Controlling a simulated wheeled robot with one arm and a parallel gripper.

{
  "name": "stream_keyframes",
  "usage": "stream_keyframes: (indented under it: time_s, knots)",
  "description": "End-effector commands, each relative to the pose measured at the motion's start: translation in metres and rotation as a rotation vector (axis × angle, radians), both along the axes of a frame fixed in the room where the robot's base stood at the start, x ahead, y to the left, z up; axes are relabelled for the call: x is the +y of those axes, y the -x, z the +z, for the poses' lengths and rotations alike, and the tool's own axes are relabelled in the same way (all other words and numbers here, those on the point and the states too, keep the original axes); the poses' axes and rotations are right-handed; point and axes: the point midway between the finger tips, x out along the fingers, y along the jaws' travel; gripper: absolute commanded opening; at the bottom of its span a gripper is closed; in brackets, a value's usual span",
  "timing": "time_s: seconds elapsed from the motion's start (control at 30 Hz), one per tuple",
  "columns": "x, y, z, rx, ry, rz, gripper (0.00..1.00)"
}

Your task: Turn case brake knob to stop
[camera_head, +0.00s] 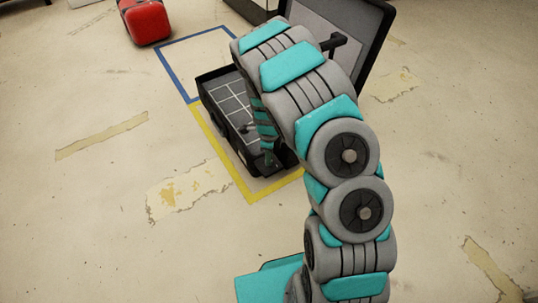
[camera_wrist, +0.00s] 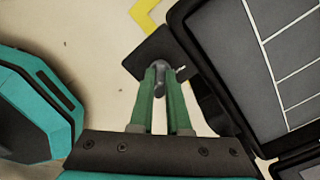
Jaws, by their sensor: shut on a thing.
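The open black case (camera_head: 243,158) stands on the floor in the head view, its lid (camera_head: 372,45) raised behind my arm. Its tray with white grid lines (camera_wrist: 283,75) fills the right of the wrist view. A dark flat plate (camera_wrist: 140,62) sticks out beside the case and carries the small grey brake knob (camera_wrist: 160,88). My gripper (camera_wrist: 160,72) has its two green fingers shut on the knob, one on each side. A small light tip shows just right of the fingertips. In the head view the knob is too small and dark to make out.
Blue tape (camera_head: 180,84) and yellow tape (camera_head: 226,160) mark the floor around the case. A red case (camera_head: 146,22) lies at the upper left. The floor to the left and front is open, with worn patches. My arm covers part of the case and lid.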

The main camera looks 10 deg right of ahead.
Motion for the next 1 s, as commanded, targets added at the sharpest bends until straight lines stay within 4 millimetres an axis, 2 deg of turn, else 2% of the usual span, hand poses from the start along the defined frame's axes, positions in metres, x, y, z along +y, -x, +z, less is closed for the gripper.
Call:
stream_keyframes:
  time_s: [0.47, 0.5, 0.73, 1.0]
  knots:
    - [0.0007, 0.0000, 0.0000, 0.000, -0.001, -0.012, 0.00]
    - [0.0007, 0.0000, 0.0000, 0.000, -0.001, -0.012, 0.19]
    - [0.0004, -0.0001, 0.0001, 0.000, -0.001, -0.011, 0.45]
    - [0.0001, -0.0002, 0.0004, 0.000, 0.000, -0.011, 0.45]
